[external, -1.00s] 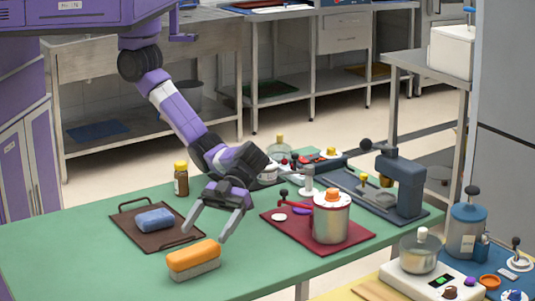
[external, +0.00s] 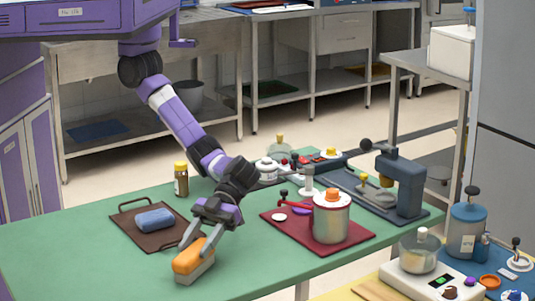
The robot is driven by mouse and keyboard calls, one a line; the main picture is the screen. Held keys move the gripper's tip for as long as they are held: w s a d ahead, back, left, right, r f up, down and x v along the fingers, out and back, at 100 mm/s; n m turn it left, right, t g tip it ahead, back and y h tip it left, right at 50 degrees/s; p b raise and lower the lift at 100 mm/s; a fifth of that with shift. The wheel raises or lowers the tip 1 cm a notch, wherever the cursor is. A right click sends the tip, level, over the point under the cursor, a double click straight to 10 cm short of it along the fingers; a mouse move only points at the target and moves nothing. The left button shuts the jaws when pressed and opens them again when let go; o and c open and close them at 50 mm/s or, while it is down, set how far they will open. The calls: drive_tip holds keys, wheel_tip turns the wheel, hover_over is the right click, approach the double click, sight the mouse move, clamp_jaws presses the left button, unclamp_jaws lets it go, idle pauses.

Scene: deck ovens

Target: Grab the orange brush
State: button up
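The orange brush (external: 190,261) has an orange back and pale grey bristles below. It rests on the green table near its front edge, at an angle. My gripper (external: 197,246) reaches down over the brush from the upper right. Its two grey fingers lie along either side of the brush's far part and appear closed on it. The exact contact on the far side is partly hidden.
A brown tray (external: 133,211) with a blue sponge (external: 155,220) lies just behind and left. A brown bottle with a yellow cap (external: 181,180) stands behind. A red tray (external: 349,239) with a metal canister (external: 331,222) is to the right.

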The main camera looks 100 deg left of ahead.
drive_tip(key=shift+f, duration=0.1)
clamp_jaws()
